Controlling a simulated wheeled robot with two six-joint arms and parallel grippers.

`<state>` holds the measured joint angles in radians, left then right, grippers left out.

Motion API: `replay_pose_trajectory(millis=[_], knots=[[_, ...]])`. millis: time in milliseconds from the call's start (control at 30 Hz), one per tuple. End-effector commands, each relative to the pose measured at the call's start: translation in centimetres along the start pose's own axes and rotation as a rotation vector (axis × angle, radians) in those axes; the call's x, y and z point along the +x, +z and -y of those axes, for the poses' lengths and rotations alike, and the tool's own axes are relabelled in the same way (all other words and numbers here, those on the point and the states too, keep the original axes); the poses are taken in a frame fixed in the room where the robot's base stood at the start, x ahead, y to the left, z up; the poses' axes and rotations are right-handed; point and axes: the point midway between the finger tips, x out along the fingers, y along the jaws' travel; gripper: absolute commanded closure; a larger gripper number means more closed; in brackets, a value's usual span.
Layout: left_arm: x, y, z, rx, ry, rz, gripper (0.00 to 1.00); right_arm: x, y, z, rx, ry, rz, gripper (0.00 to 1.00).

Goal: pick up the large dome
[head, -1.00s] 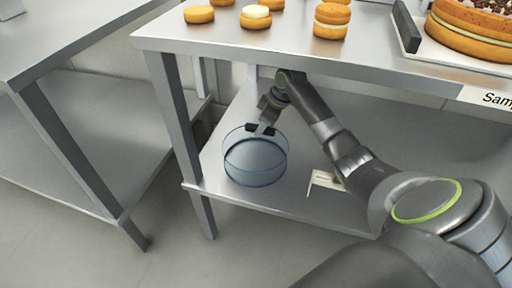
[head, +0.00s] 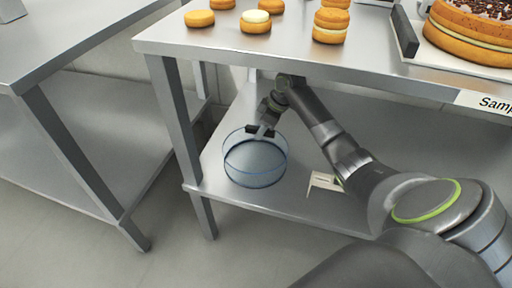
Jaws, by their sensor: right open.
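The large dome (head: 255,165) is a clear, bluish, round transparent cover on the lower shelf, near the shelf's left front corner. My right gripper (head: 262,132) reaches in under the tabletop and is at the dome's upper part, by its far rim. Its jaws are open; whether a finger touches the dome I cannot tell. My left gripper is not in view.
The steel tabletop (head: 290,52) overhangs the lower shelf (head: 225,190) and my right arm. A table leg (head: 172,115) stands left of the dome. A small white card holder (head: 323,183) stands right of it. Small cakes (head: 331,25) and a large cake (head: 470,35) are on top.

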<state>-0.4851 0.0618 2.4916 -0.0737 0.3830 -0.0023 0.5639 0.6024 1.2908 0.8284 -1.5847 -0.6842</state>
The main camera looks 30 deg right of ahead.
Motion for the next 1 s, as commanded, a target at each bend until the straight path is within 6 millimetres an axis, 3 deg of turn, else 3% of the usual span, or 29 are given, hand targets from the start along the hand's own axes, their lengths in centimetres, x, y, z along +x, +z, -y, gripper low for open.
replay_pose_trajectory(millis=[233, 567, 1000], knots=[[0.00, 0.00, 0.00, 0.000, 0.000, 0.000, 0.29, 0.04, 0.01, 0.01, 0.000, 0.000, 0.000, 0.58], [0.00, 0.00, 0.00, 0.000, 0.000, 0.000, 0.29, 0.03, -0.01, 0.02, -0.001, 0.000, 0.000, 1.00], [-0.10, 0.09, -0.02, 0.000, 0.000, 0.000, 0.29, 0.00, -0.05, 0.00, -0.001, 0.001, -0.001, 1.00]])
